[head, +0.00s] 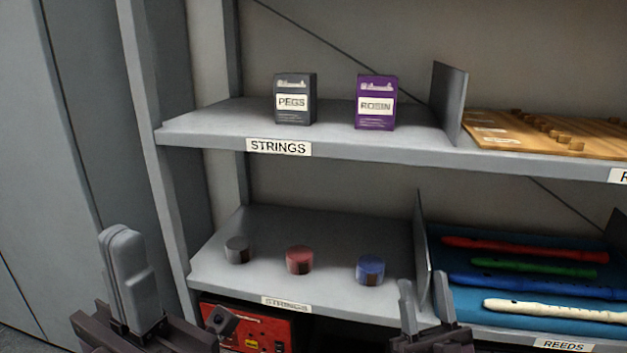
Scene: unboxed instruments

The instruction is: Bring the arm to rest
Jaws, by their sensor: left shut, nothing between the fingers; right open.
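My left gripper (125,240) is at the lower left, in front of the shelf's left post. Its fingers point up and are shut with nothing between them. My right gripper (424,297) is at the bottom, right of centre, in front of the lower shelf's divider. Its two fingers stand apart, open and empty. Neither gripper holds anything. The rest of both arms is mostly below the picture's edge.
The upper shelf (220,127) holds a dark PEGS box (295,99), a purple ROSIN box (376,101) and a wooden board (540,130). The lower shelf (325,235) holds grey (237,250), red (299,260) and blue (370,270) round tins. Recorders (525,285) lie right of the divider (421,245). A red box (262,328) sits below.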

